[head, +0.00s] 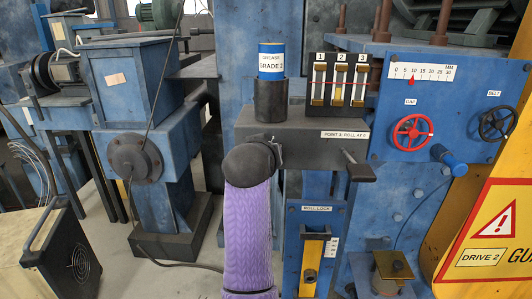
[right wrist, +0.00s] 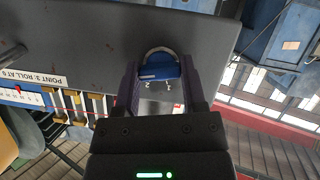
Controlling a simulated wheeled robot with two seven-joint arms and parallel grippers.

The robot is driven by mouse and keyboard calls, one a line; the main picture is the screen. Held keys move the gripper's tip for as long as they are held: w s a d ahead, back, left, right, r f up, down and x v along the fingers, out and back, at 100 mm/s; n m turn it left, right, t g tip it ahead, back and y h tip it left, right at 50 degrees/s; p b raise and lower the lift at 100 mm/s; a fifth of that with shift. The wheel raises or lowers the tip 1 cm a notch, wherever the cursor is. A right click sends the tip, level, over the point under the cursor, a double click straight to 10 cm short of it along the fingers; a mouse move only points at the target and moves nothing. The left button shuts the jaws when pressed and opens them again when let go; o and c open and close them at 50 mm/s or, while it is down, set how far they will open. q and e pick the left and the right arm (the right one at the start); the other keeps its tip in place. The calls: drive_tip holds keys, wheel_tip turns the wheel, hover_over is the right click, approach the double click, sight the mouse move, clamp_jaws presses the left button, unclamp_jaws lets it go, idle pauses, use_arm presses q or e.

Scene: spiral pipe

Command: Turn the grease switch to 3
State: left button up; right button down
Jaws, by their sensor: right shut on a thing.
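A dark grey box (head: 305,135) stands at the middle of the head view, labelled "POINT 3: ROLL AT 0". My right arm's purple sleeve and black wrist rise in front of its left part and hide that side of its front face. In the right wrist view, my right gripper (right wrist: 158,75) is at the box face (right wrist: 100,30). Its fingers are shut on a small blue part (right wrist: 158,72) with a curved metal rim; I take it as the grease switch. My left gripper is not in view.
A blue "GREASE GRADE 2" can (head: 271,62) stands in a black holder on the box. Gauges 1, 2, 3 (head: 339,85) are beside it. A black T-handle (head: 360,172) juts out at right. Further right are a red handwheel (head: 412,133) and a black handwheel (head: 497,124).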

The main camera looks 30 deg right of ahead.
drive_tip(key=shift+f, duration=0.15)
drive_tip(key=shift+c, duration=0.8)
unclamp_jaws()
drive_tip(key=b+v, duration=0.2)
drive_tip(key=v, duration=0.8)
